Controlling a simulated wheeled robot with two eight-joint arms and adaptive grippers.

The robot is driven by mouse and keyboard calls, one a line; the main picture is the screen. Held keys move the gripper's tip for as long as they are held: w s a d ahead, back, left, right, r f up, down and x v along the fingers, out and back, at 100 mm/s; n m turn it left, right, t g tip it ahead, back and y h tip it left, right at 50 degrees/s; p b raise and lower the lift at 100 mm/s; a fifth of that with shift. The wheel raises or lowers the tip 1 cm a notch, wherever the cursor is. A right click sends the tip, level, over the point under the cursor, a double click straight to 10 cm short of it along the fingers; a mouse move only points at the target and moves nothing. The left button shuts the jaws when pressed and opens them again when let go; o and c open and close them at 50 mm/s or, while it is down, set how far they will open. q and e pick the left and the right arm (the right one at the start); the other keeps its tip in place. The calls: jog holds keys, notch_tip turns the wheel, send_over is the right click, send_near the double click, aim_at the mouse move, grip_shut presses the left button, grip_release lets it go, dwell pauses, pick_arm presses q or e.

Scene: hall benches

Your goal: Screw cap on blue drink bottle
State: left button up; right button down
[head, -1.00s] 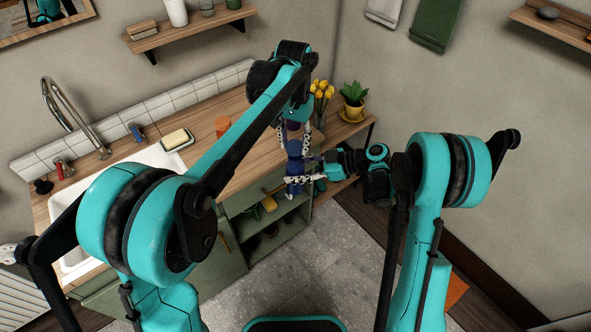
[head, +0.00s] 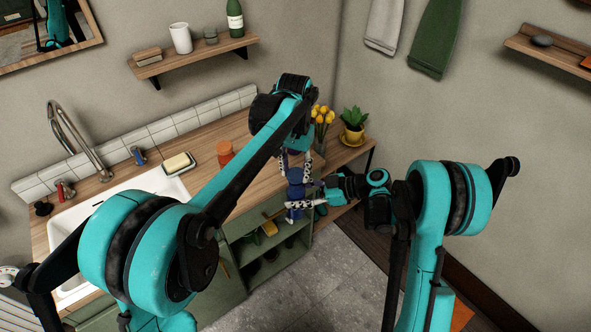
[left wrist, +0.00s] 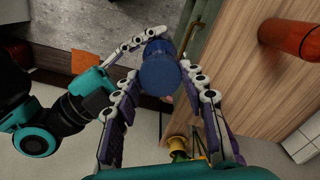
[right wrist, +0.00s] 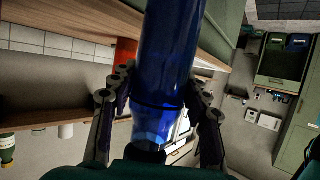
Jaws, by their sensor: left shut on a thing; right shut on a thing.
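The blue drink bottle (head: 295,190) stands roughly upright in the air in front of the counter. My right gripper (head: 302,205) is shut around its body from the right. The right wrist view shows the translucent blue bottle (right wrist: 165,70) large between those fingers. My left gripper (head: 296,163) points down from above, its fingers on either side of the bottle's top. In the left wrist view a round dark blue cap (left wrist: 160,76) lies between the left fingers, in line with the bottle. The thread and the cap's seating are hidden.
The wooden counter (head: 245,180) has an orange jar (head: 225,153), a soap dish (head: 179,164) and a sink. Yellow tulips (head: 322,115) and a potted plant (head: 353,122) stand at its right end, close behind my grippers. The grey floor (head: 335,265) is clear.

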aim_at(296, 199)
pick_arm(q)
jog(key=shift+f, duration=0.65)
jog(key=shift+f, duration=0.55)
jog(key=m, duration=1.6)
jog(key=shift+w, duration=0.1)
jog(key=m, duration=0.7)
jog(key=shift+w, duration=0.1)
jog(key=m, duration=0.5)
jog(key=shift+f, duration=0.1)
jog(key=m, duration=0.4)
